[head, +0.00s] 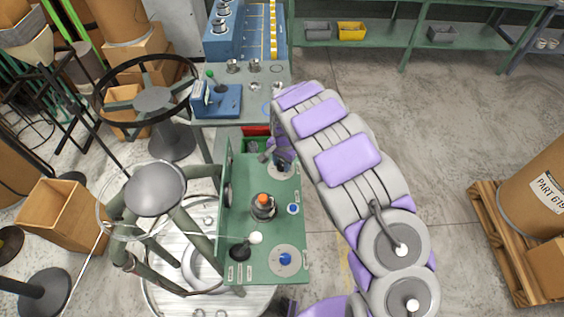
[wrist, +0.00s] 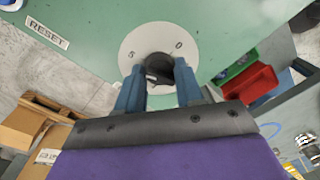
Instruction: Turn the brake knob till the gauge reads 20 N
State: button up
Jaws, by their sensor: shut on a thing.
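A black knob (wrist: 159,66) sits on a round pale dial with numerals, on the green panel (wrist: 95,25). My gripper (wrist: 158,76) is shut on this knob, with one blue-grey finger on each side. In the head view my gripper (head: 281,158) is at the far end of the green panel (head: 240,210), partly hidden by my arm. The dial plate (head: 279,173) shows just below it. No lettering names this knob as the brake. A dark round part, perhaps the gauge (head: 228,192), is seen almost edge-on at the panel's left side; its reading cannot be made out.
The panel also holds an orange-topped button (head: 262,199), a small blue button (head: 293,209), a white-ball lever (head: 255,238) and a blue knob on a dial (head: 286,259). A green bench (head: 285,105) stands beyond.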

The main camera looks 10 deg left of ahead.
jog(key=shift+s, duration=0.1)
jog(key=shift+c, duration=1)
jog(key=n+p, duration=0.3)
jog(key=n, duration=0.1)
jog(key=shift+s+n+p, duration=0.1)
jog(key=shift+n+p, duration=0.2)
jog(key=n+p, duration=0.1)
jog(key=n, duration=0.1)
jog(key=n+p, duration=0.2)
jog(key=n, duration=0.1)
jog(key=shift+f+g, duration=0.2)
jog(key=shift+g, duration=0.1)
jog(key=o, duration=1)
jog(key=shift+a, duration=0.1)
